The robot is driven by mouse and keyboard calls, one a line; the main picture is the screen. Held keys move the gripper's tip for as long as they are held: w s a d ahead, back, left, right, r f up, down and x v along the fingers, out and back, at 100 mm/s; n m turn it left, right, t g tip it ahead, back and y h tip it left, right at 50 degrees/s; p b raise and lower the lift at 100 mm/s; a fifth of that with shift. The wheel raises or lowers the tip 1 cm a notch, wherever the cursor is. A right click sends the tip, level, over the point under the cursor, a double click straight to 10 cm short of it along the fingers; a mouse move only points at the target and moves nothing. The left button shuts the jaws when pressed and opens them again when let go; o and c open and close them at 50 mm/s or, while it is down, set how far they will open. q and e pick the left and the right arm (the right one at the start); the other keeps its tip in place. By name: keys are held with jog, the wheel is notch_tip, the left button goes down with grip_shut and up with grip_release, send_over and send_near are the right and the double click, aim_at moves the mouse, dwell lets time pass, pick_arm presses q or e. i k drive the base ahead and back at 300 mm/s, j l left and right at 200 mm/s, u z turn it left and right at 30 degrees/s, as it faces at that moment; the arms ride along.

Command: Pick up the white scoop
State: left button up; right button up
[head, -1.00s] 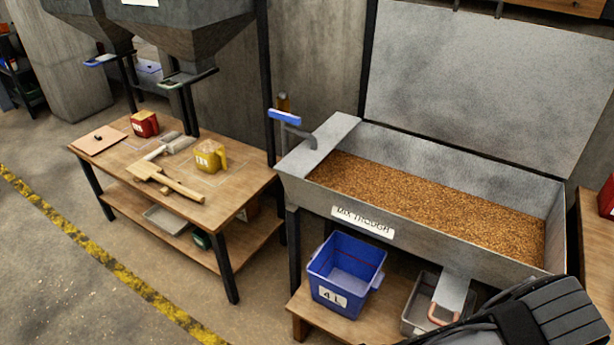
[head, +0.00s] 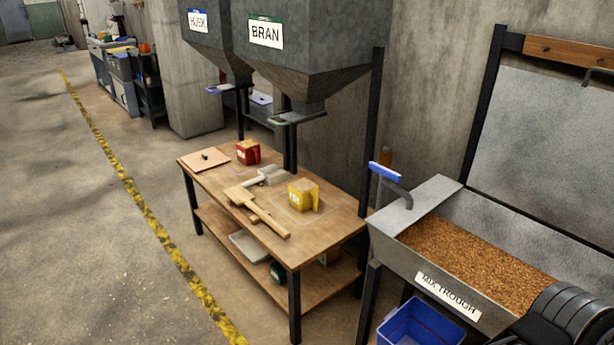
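A pale grey-white scoop (head: 270,174) lies on the wooden table, between the red container and the yellow container. Its handle points to the lower left, close to a wooden paddle (head: 258,211) in front of it. I cannot tell if the two touch. No gripper is near the scoop. Neither of my grippers shows; only a dark ribbed part of my own arm is in the lower right corner.
The wooden table (head: 218,190) also holds a red container (head: 248,153), a yellow container (head: 301,196) and a flat board (head: 204,160). The bran hopper (head: 300,60) hangs above. A grain-filled mix trough (head: 415,262) and blue bin (head: 425,325) stand right. Floor left is open.

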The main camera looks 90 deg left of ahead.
aim_at(271, 175)
jog(key=i+j, duration=0.3)
jog(key=u, duration=3.25)
jog(key=l, duration=0.1)
